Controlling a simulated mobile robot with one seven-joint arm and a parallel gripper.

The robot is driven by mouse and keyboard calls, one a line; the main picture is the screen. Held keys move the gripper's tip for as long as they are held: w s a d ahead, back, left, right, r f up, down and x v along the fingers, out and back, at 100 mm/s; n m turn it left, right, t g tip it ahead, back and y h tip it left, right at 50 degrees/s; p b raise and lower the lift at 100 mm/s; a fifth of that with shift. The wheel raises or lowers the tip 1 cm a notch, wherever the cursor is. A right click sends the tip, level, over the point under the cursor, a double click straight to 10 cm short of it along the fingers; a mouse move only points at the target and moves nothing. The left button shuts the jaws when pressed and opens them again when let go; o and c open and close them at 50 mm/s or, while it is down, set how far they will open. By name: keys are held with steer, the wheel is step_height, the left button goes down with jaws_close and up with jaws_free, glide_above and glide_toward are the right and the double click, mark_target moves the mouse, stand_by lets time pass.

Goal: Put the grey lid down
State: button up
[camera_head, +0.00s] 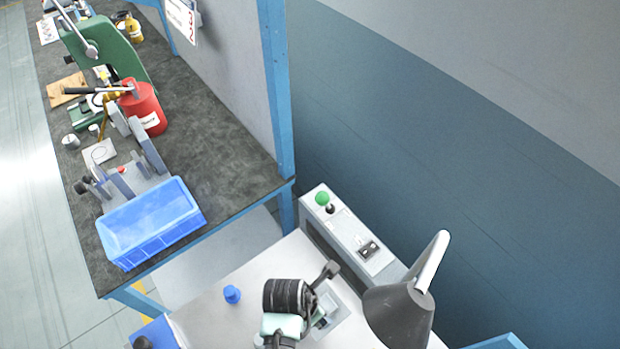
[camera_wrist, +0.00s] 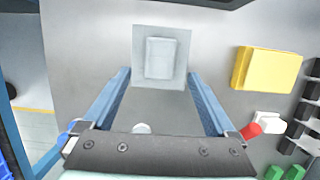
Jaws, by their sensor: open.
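A flat grey square piece with a paler raised block on it, which looks like the grey lid (camera_wrist: 161,58), lies on the pale bench top in the wrist view. My gripper (camera_wrist: 158,78) is open, its two blue fingers apart with tips near the left and right sides of the near part of this piece. I cannot tell whether the fingers touch it. In the head view my gripper (camera_head: 318,305) is low over the white bench, beside a grey square patch (camera_head: 350,325); its fingertips are mostly hidden there.
A yellow block (camera_wrist: 267,69) lies to the right in the wrist view, with small red, white and green pieces nearby. In the head view a dark lamp shade (camera_head: 395,312) stands right of my gripper. A control box (camera_head: 345,232) lines the back; a blue cap (camera_head: 232,294) stands left.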

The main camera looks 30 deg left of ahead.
steer(key=v, duration=0.5)
steer(key=shift+s+r, duration=0.1)
steer(key=shift+r, duration=0.25)
steer(key=w+a+r+m+t+y, duration=0.2)
steer(key=w+r+m+t, duration=0.55)
steer(key=w+r, duration=0.95)
steer(key=w+d+r+m+t+y, duration=0.15)
steer(key=r+m, duration=0.25)
steer(key=r, duration=0.4)
steer(key=w+d+r+m+t+h, duration=0.1)
steer(key=w+d+r+m+t, duration=0.2)
steer(key=r, duration=0.5)
steer(key=s+d+r+m+t, duration=0.1)
steer(key=d+r+m+t, duration=0.15)
steer(key=r, duration=0.55)
steer(key=s+d+r+m+t, duration=0.15)
steer(key=r+m, duration=0.25)
steer(key=r, duration=0.4)
steer(key=d+r+m+t, duration=0.1)
steer(key=r+m+t, duration=0.2)
steer(key=r, duration=0.5)
steer(key=s+d+r+m+t, duration=0.2)
steer(key=s+r+m, duration=0.2)
steer(key=r, duration=0.3)
steer(key=s+d+r+m+t+h, duration=0.1)
steer(key=s+d+r+m+t, duration=0.1)
steer(key=s+r, duration=0.4)
steer(key=shift+s+d+r+m+t, duration=0.25)
steer(key=shift+s+r+m+t, duration=0.15)
steer(key=shift+r+m+t, duration=0.45)
